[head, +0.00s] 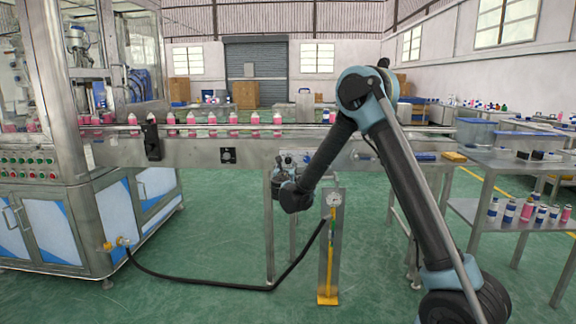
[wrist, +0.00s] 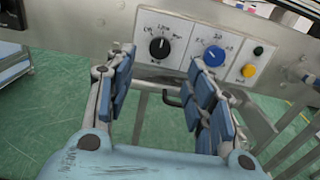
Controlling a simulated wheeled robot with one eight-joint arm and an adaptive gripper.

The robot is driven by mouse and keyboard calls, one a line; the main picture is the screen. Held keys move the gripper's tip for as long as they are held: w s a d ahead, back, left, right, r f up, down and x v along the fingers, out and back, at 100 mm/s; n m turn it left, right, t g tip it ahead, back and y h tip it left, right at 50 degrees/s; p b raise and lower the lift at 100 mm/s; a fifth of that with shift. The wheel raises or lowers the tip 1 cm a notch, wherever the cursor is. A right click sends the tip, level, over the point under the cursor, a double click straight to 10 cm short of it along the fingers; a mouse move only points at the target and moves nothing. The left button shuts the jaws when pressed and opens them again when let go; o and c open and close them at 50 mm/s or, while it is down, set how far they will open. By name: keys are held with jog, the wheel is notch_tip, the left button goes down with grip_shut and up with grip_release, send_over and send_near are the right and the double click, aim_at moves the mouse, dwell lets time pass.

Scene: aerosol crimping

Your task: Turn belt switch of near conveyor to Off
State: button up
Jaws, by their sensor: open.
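The near conveyor (head: 200,152) carries a row of pink bottles along its top. In the wrist view, a pale plate on its side holds a black rotary knob (wrist: 159,47) with blurred lettering around it. To its right is a blue knob (wrist: 214,56) on another plate. I cannot read which setting either knob is at. My gripper (wrist: 161,60) is open and empty, with its fingers framing the black knob from in front; no contact shows. In the head view my gripper (head: 287,162) is at the conveyor's side, and my arm hides the knobs.
A black button (wrist: 258,50) and a yellow button (wrist: 249,70) sit right of the blue knob. A gauge stand (head: 333,250) with a black hose (head: 215,287) stands before the conveyor. A shelved table (head: 500,212) is at right.

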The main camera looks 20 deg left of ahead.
aim_at(288, 161)
jog(key=x, duration=0.9)
jog(key=shift+w, duration=0.25)
jog(key=shift+c, duration=0.3)
jog(key=c, duration=1)
jog(key=shift+a, duration=0.1)
